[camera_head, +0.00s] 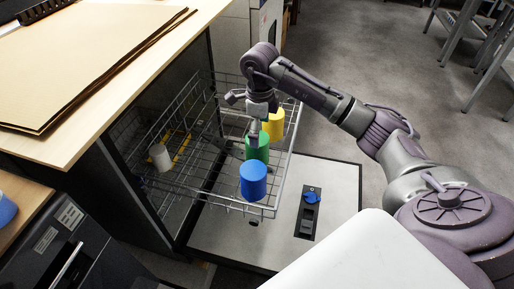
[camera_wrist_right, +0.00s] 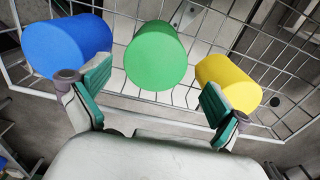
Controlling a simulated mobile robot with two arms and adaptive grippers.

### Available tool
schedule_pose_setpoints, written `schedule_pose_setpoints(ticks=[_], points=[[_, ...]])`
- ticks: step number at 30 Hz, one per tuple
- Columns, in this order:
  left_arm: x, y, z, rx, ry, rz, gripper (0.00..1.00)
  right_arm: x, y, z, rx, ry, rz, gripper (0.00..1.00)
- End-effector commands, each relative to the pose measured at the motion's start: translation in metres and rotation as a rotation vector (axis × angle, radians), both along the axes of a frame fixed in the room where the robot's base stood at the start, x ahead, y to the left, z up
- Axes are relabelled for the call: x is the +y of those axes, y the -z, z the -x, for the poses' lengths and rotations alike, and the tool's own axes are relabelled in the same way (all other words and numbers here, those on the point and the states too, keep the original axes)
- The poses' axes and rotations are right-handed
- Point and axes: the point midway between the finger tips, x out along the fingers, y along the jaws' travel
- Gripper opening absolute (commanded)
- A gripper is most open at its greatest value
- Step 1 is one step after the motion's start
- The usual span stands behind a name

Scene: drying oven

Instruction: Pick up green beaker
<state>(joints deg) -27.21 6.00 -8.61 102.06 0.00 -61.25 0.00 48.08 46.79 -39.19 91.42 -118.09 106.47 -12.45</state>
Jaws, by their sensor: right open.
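The green beaker (camera_head: 259,152) stands in the pulled-out wire rack, between the blue beaker (camera_head: 253,181) and the yellow beaker (camera_head: 275,123). My right gripper (camera_head: 254,136) is just above and beside the green beaker and partly covers it in the head view. In the right wrist view the green beaker (camera_wrist_right: 156,55) shows ahead of and between the two open fingers (camera_wrist_right: 153,92), with nothing held. The blue beaker (camera_wrist_right: 66,45) is behind the left finger and the yellow beaker (camera_wrist_right: 230,82) behind the right one. My left gripper is not in view.
The wire rack (camera_head: 214,196) juts out of the oven over its lowered door (camera_head: 335,190), which has a dark panel with a blue knob (camera_head: 312,198). A white cup (camera_head: 160,157) sits deeper in the rack. A wooden counter (camera_head: 60,145) borders the left.

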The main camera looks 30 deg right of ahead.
Motion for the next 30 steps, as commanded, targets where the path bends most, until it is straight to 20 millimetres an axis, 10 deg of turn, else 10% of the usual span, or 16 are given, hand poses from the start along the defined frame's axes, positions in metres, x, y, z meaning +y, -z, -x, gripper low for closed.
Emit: schedule_pose_setpoints(ticks=[26,30], points=[[0.000,-0.034,-0.008,-0.019,-0.003,0.001,0.00,0.008,0.073,0.001,-0.003,0.000,-0.003,0.99],[0.000,-0.034,-0.008,-0.019,-0.003,0.001,0.00,0.008,0.073,0.001,-0.003,0.000,-0.003,0.81]])
